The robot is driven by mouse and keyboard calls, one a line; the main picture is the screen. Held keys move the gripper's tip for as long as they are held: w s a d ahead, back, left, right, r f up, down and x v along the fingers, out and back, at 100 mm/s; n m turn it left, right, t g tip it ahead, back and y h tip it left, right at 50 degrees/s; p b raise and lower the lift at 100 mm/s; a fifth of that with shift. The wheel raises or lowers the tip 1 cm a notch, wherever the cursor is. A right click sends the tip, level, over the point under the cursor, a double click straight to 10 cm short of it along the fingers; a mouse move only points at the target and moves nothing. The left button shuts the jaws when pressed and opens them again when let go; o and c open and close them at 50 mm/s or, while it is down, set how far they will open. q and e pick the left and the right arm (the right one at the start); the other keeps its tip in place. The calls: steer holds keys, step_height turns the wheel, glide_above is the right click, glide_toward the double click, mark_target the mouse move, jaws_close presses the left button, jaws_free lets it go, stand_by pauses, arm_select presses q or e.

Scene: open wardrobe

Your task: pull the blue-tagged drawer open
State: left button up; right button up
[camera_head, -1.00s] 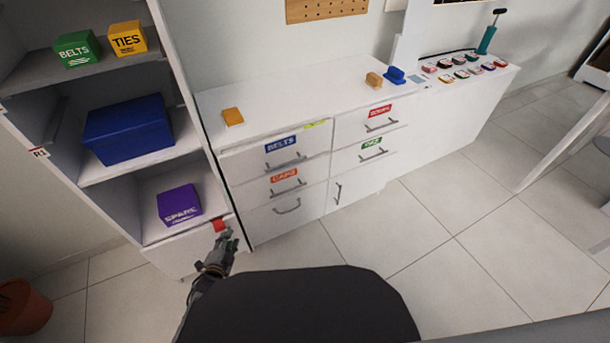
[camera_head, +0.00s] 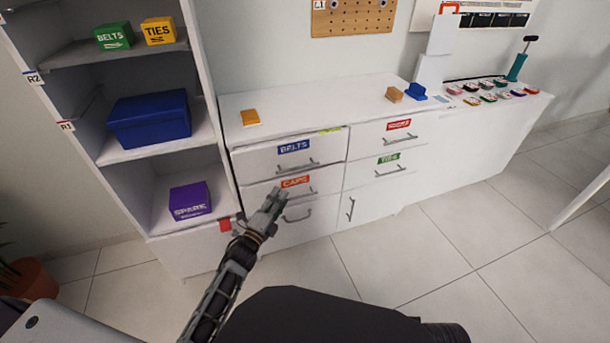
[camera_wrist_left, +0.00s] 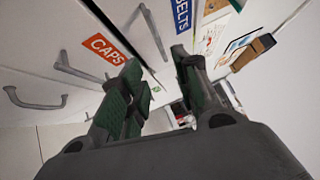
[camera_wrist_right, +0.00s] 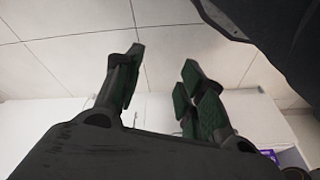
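The blue-tagged drawer (camera_head: 265,161), labelled BELTS, is the top left drawer of the white dresser. It looks shut or nearly so. Its grey bar handle (camera_head: 297,166) is below the blue tag (camera_head: 293,147). In the left wrist view the handle (camera_wrist_left: 150,28) and blue tag (camera_wrist_left: 182,16) show beyond the fingers. My left gripper (camera_head: 273,194) is in front of the orange-tagged CAPS drawer (camera_head: 262,191), below the blue-tagged handle. In the left wrist view it (camera_wrist_left: 157,58) is open, with nothing held. My right gripper (camera_wrist_right: 163,60) is open and empty over the floor.
A shelf unit (camera_head: 215,95) with boxes stands left of the dresser. A red object (camera_head: 225,225) sits at its lower right edge. An orange box (camera_head: 250,117) lies on the dresser top (camera_head: 320,106). The floor in front is clear.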

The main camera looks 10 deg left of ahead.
arm_select(q)
steer(key=shift+w, duration=0.1)
stand_by(0.3)
steer(key=b, duration=0.3)
glide_toward(297, 171)
steer(key=shift+w+d+r, duration=1.7)
steer(key=shift+w+r, duration=0.7)
steer(key=shift+r, duration=0.6)
arm_select(e)
steer(key=shift+s+a+r+t, duration=0.15)
steer(key=shift+a+r, duration=0.1)
steer(key=shift+r, duration=0.25)
steer(key=shift+w+a+r+t, duration=0.1)
steer(key=shift+a+r+t, duration=0.1)
steer(key=shift+r, duration=0.3)
steer(key=shift+r, duration=0.1)
arm_select(q)
jaws_close()
arm_select(e)
steer(key=shift+w+r, duration=0.1)
steer(key=shift+w, duration=0.2)
